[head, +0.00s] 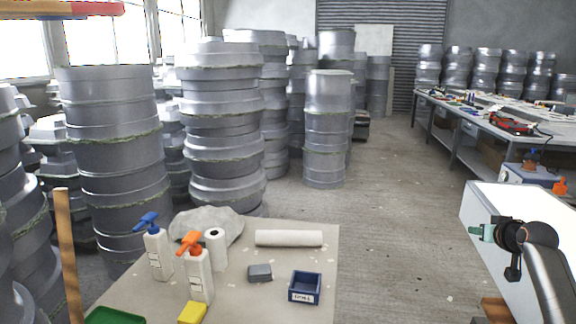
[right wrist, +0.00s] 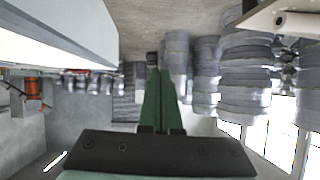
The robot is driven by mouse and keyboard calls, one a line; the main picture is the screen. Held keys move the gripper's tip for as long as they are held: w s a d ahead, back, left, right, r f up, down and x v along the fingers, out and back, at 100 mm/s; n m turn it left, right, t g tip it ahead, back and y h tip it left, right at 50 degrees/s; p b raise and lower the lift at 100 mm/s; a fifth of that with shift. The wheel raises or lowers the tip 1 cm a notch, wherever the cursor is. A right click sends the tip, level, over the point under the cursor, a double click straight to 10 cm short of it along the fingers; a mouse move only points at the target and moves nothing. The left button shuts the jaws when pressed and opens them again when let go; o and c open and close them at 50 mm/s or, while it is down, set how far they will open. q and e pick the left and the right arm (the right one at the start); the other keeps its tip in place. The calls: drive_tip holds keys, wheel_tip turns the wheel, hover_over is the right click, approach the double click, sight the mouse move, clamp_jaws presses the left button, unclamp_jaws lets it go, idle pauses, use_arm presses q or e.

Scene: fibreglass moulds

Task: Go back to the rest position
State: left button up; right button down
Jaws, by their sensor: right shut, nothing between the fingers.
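My right gripper (head: 477,231) is at the right of the head view, with its green fingers pointing left. It is clear of the workbench and holds nothing. In the right wrist view its two green fingers (right wrist: 158,100) lie together, shut and empty. My left gripper is in neither view.
A workbench (head: 322,262) at the lower middle bears two pump bottles (head: 157,252) (head: 199,275), a paper roll (head: 216,249), a white roll (head: 289,238), a grey block (head: 260,273) and a blue bin (head: 305,287). Stacked grey moulds (head: 220,125) fill the left. Open floor (head: 385,200) lies between bench and long table (head: 470,118).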

drive_tip(key=w+d+r+t+h, duration=0.1)
drive_tip(key=d+r+t+h, duration=0.4)
drive_tip(key=r, duration=0.4)
drive_tip(key=s+a+f+n+g+y, duration=0.1)
drive_tip(key=s+a+f+n+y, duration=0.1)
drive_tip(key=a+f, duration=0.6)
drive_tip(key=s+a+f+n+g+y, duration=0.1)
drive_tip(key=s+a+f+n+g, duration=0.2)
drive_tip(key=f, duration=0.9)
drive_tip(key=s+a+f+y, duration=0.3)
drive_tip(key=s+a+f, duration=1)
drive_tip(key=s+f, duration=0.15)
drive_tip(key=s+a+f+g+y, duration=0.15)
drive_tip(key=s+a, duration=0.25)
drive_tip(key=s, duration=0.4)
drive_tip(key=s+a+f+g+y, duration=0.1)
drive_tip(key=s+a+f, duration=0.2)
drive_tip(key=s+a, duration=0.35)
drive_tip(key=s+a+f+g+y, duration=0.1)
drive_tip(key=s+a+f+g, duration=0.15)
drive_tip(key=s, duration=0.65)
drive_tip(key=shift+m+t+h, duration=0.35)
drive_tip(key=shift+m+t, duration=0.15)
drive_tip(key=shift+t, duration=0.1)
drive_tip(key=r+p, duration=0.4)
drive_tip(key=d+r+p, duration=0.1)
drive_tip(key=r+p, duration=0.1)
drive_tip(key=p, duration=0.1)
drive_tip(key=shift+f, duration=0.1)
